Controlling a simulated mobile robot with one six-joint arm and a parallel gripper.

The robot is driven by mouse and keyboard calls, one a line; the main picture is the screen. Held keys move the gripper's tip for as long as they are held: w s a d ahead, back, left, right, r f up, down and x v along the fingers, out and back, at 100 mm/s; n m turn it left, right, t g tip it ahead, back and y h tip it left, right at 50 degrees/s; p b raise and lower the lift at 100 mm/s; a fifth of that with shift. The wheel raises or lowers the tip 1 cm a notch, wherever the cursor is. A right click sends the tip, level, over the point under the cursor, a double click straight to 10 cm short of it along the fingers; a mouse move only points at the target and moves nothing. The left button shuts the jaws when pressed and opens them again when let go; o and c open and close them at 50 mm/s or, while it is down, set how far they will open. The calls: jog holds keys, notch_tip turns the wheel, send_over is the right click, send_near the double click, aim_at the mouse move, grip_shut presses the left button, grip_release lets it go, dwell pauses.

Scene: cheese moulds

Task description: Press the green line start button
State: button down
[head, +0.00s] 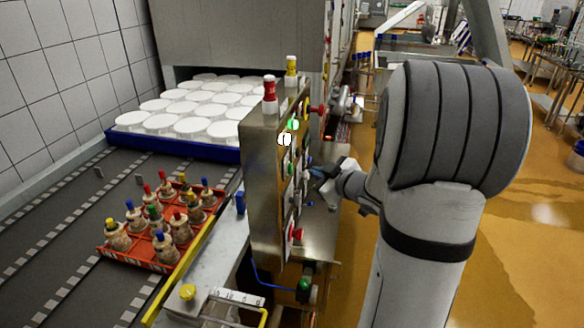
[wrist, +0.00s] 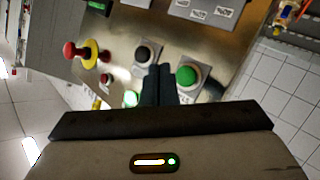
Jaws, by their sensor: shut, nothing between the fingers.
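A metal control panel (head: 262,190) stands at the centre of the head view, seen nearly edge-on. In the wrist view a round green button (wrist: 188,76) on a square plate lies just right of my fingertips. I cannot tell from any label which one is line start. My gripper (wrist: 158,72) is shut and empty, its dark fingers pointing at the panel between a black button (wrist: 146,52) and the green button. Contact cannot be judged. In the head view my gripper (head: 318,180) is beside the panel's button face.
A red mushroom button on a yellow base (wrist: 86,53) sits left on the panel. A red (head: 269,92) and a yellow (head: 291,66) part stand on the panel top. Left, a conveyor (head: 60,215) carries a red crate (head: 125,259) of bottles and a blue tray (head: 180,147) of white moulds.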

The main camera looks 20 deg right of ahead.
jog(key=shift+s+d, duration=0.65)
jog(key=shift+d, duration=0.25)
jog(key=s+a+m+g+h+b, duration=0.1)
jog(key=s+a+m+g, duration=0.3)
jog(key=s+a, duration=0.4)
jog(key=s+a+f+m+g+h+b, duration=0.1)
jog(key=s+a+m+g, duration=0.3)
jog(key=s+a, duration=0.5)
jog(key=s+g+h, duration=0.1)
jog(key=s+g, duration=0.1)
jog(key=s, duration=0.5)
jog(key=shift+s+a+f+g, duration=0.3)
jog(key=shift+g, duration=0.1)
